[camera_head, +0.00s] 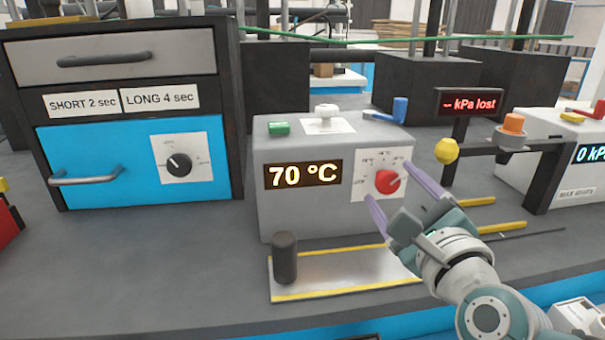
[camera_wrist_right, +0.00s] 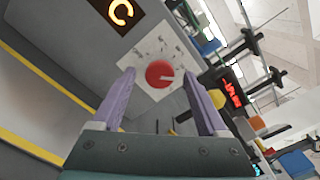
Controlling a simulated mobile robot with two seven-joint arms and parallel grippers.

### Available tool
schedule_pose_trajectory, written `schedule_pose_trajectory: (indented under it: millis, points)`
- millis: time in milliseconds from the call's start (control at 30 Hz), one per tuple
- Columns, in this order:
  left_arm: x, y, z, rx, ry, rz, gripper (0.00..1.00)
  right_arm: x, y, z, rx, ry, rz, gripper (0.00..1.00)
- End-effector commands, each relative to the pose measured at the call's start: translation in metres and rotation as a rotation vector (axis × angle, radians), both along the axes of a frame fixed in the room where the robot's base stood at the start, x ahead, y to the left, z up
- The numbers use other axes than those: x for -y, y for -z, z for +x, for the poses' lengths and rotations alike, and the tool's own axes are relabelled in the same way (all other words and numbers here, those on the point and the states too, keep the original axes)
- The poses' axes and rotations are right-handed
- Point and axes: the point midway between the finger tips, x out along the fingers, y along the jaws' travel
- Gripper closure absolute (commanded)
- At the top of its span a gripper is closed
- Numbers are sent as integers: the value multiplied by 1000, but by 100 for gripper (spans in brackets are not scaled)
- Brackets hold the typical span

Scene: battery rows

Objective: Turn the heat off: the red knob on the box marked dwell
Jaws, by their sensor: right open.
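The red knob (camera_head: 388,182) sits on a white dial plate on the front of a grey box (camera_head: 300,215) with a "70 °C" display (camera_head: 303,174). I cannot read the word dwell on this box. My right gripper (camera_head: 390,184) is open in front of the knob, its two purple fingers pointing at it, one to each side in the picture. In the right wrist view the knob (camera_wrist_right: 160,74) shows between the fingertips, and I see no contact. My left gripper is not in view.
A blue-fronted cabinet (camera_head: 105,165) with a black knob (camera_head: 179,164) stands left. A plate with yellow edges and a dark post (camera_head: 285,258) lies before the grey box. A stand with a yellow knob (camera_head: 446,150) and a "kPa lost" sign (camera_head: 468,103) is close right.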

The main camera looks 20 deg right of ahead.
Motion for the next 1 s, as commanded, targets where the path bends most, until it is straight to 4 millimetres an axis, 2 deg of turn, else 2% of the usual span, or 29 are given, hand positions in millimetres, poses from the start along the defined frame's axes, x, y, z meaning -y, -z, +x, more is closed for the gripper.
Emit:
schedule_pose_trajectory:
  millis: [133,400,1000]
  points:
    - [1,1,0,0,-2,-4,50,2,0,8,1,1,0,24]
    - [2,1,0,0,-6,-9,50,2,0,9,0,0,0,26]
    - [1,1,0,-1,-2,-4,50,2,0,8,0,0,0,93]
